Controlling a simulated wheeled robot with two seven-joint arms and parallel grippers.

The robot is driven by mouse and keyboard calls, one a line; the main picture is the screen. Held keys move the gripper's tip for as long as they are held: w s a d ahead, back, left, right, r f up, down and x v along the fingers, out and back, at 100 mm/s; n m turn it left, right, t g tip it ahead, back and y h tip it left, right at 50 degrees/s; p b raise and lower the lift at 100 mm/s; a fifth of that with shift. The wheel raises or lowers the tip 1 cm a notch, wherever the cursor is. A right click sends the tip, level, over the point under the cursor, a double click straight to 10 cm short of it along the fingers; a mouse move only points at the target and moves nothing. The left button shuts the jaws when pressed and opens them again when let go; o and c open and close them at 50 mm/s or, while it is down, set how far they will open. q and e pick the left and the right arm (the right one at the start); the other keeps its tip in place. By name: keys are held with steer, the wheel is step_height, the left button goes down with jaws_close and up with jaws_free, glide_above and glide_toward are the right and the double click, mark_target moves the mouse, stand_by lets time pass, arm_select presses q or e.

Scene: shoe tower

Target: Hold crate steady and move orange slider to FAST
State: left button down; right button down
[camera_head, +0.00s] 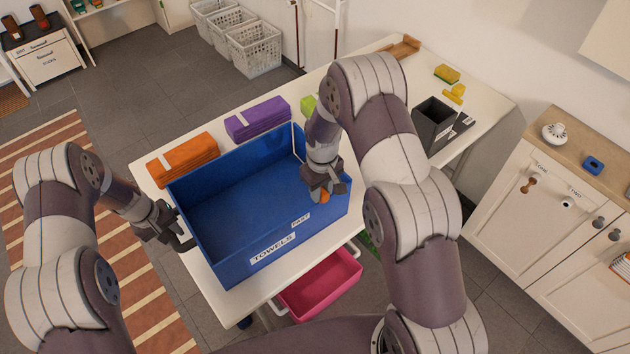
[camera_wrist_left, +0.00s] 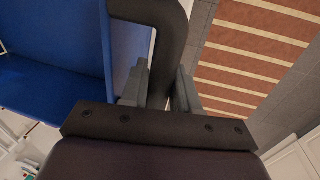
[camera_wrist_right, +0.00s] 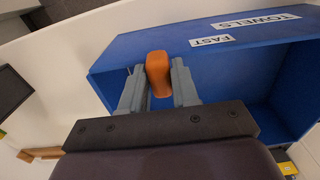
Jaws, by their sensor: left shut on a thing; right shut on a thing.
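The blue crate (camera_head: 245,262) stands on the white table, with a TOWELS label (camera_head: 273,249) and a smaller FAST label (camera_head: 300,220) on its front wall. My left gripper (camera_head: 178,238) is shut on a dark handle (camera_wrist_left: 172,30) at the crate's left side. My right gripper (camera_head: 327,192) is at the crate's front right and is shut on the orange slider (camera_wrist_right: 159,70). In the right wrist view, the slider is between the fingers, close beside the FAST label (camera_wrist_right: 212,40). The slider's base is hidden.
Folded orange towels (camera_head: 183,157) and purple towels (camera_head: 258,119) lie behind the crate. A dark grey box (camera_head: 433,125) stands further right on the white table (camera_head: 385,130). A pink bin (camera_head: 322,285) is below the table's front edge. The crate looks empty.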

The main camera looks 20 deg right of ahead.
steer(key=shift+s+a+f, duration=0.1)
steer(key=shift+s+a, duration=0.2)
steer(key=shift+a, duration=0.6)
steer(key=shift+s+a, duration=0.3)
steer(key=shift+a, duration=0.55)
steer(key=c, duration=0.9)
jaws_free()
step_height(320, 180, up, 12)
steer(key=shift+d+r, duration=0.1)
